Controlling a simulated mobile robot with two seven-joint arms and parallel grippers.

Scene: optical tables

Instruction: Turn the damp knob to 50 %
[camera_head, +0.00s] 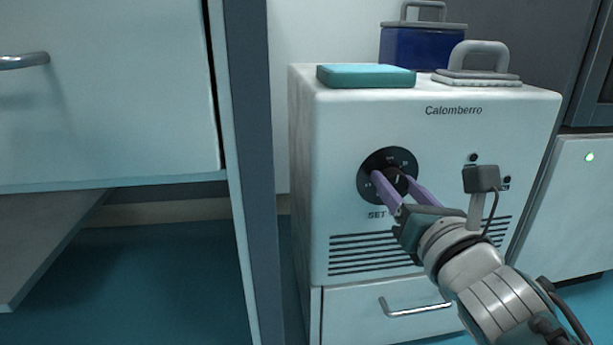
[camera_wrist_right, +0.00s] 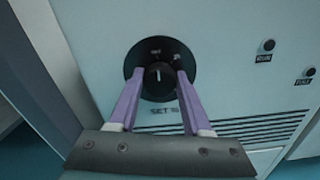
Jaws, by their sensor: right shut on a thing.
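The black knob (camera_wrist_right: 158,76) sits in the middle of a round black dial (camera_head: 371,160) on the front of a white cabinet marked "Calomberro". White marks show around the dial, and the word "SET" is printed below it. A pale pointer line on the knob points roughly up in the right wrist view; the marks are too small to read. My right gripper (camera_head: 397,183) has its two purple fingers on either side of the knob, shut on it; its fingers also show in the right wrist view (camera_wrist_right: 158,92). My left gripper is not in view.
On the white cabinet (camera_head: 335,120) lie a teal box (camera_head: 366,76) and a grey handled item (camera_head: 478,77); a blue handled box (camera_head: 425,47) stands behind. Small buttons (camera_wrist_right: 268,45) are right of the dial, vent slots (camera_head: 370,255) below. A drawer handle (camera_head: 415,308) sticks out lower down.

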